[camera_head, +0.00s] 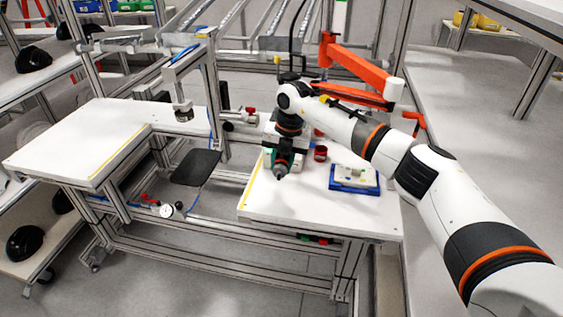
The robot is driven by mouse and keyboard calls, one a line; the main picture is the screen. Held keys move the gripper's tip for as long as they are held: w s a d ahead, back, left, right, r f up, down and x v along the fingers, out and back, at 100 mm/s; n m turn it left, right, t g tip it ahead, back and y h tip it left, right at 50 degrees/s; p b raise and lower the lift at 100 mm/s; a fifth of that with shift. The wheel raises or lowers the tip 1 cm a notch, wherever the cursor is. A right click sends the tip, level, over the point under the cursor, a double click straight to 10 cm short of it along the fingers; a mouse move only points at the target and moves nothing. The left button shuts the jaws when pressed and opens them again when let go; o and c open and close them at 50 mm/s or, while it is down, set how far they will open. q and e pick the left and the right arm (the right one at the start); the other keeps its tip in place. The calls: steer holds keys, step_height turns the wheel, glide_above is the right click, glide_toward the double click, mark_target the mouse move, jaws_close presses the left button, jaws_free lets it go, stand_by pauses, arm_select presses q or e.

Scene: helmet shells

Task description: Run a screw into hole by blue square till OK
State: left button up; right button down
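My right arm reaches in from the right, and my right gripper (288,134) is over the right-hand white table. It appears shut on a dark and green screwdriver (282,162), whose tip points down close above the table's left part. A blue tray (353,187) with a pale plate (353,174) in it lies on the table, to the right of the screwdriver and apart from it. The hole, the blue square and any screw are too small to make out. My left gripper is not in view.
An orange support arm (352,66) stands behind my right arm. A small red cup (320,153) is between the screwdriver and the tray. A black pad (195,167) and a second white table (85,140) are to the left. The right-hand table's front (310,212) is clear.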

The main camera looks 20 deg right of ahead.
steer(key=shift+f, duration=0.3)
steer(key=shift+r+p, duration=2)
steer(key=shift+r, duration=1.1)
steer(key=s+d+p, duration=0.2)
steer(key=s+d, duration=0.4)
steer(key=shift+s+d, duration=0.15)
steer(key=shift+s, duration=0.2)
